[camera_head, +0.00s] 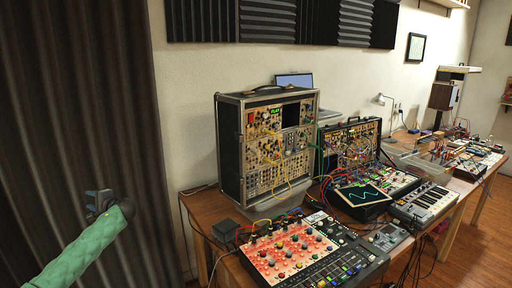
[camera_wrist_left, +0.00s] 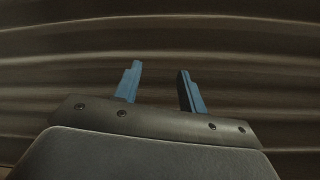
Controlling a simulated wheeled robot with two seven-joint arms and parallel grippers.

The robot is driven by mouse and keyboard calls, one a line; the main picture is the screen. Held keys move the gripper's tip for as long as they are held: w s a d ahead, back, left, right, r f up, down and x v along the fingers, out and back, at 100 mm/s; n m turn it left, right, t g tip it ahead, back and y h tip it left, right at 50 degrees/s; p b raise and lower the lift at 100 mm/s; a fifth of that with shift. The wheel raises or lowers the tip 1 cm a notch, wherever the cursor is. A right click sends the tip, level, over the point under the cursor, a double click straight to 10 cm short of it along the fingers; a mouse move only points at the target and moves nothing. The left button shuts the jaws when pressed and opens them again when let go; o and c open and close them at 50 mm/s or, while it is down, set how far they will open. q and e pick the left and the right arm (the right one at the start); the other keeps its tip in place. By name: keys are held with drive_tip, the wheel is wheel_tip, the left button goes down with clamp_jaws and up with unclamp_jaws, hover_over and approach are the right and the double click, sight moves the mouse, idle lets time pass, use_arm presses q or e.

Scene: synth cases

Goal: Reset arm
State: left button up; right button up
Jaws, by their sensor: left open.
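My left gripper (camera_head: 98,200) is at the lower left of the head view, at the end of my green-sleeved arm, in front of the dark curtain (camera_head: 85,90). In the left wrist view its two blue fingers (camera_wrist_left: 158,88) stand apart with nothing between them. Only the folds of the curtain (camera_wrist_left: 250,50) show beyond them. The gripper is to the left of the wooden table (camera_head: 200,205) and apart from it. My right gripper is in neither view.
The space before the curtain looks free.

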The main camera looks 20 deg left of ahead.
use_arm(q)
drive_tip(key=w+d+f+n+h, duration=0.1)
drive_tip(key=d+f+n+h, duration=0.1)
drive_tip(key=f+h, duration=0.3)
drive_tip(key=d+f+n+h, duration=0.2)
drive_tip(key=d+f+n, duration=0.1)
drive_tip(key=f, duration=0.3)
drive_tip(key=s+d+f+m+t+h, duration=0.15)
drive_tip(key=s+d+f, duration=0.25)
drive_tip(key=d+f, duration=0.85)
drive_tip(key=s+d+f+m+h, duration=0.2)
drive_tip(key=s+d+f+h, duration=0.15)
drive_tip(key=d+f, duration=0.9)
drive_tip(key=s+d+f+h, duration=0.1)
drive_tip(key=s+d+f, duration=0.1)
drive_tip(key=s+d, duration=0.5)
drive_tip(key=s+d+f+h, duration=0.15)
drive_tip(key=s+d, duration=0.25)
drive_tip(key=d, duration=0.8)
drive_tip(key=s+d+f+h, duration=0.1)
drive_tip(key=s+d+f, duration=0.1)
drive_tip(key=s+d, duration=0.5)
drive_tip(key=s+d+r+h, duration=0.1)
drive_tip(key=s+d+r, duration=0.1)
drive_tip(key=s+d, duration=0.3)
drive_tip(key=s+d+r+h, duration=0.2)
drive_tip(key=s+d, duration=0.4)
drive_tip(key=d, duration=0.8)
drive_tip(key=shift+d+g, duration=0.3)
drive_tip(key=shift+g, duration=0.05)
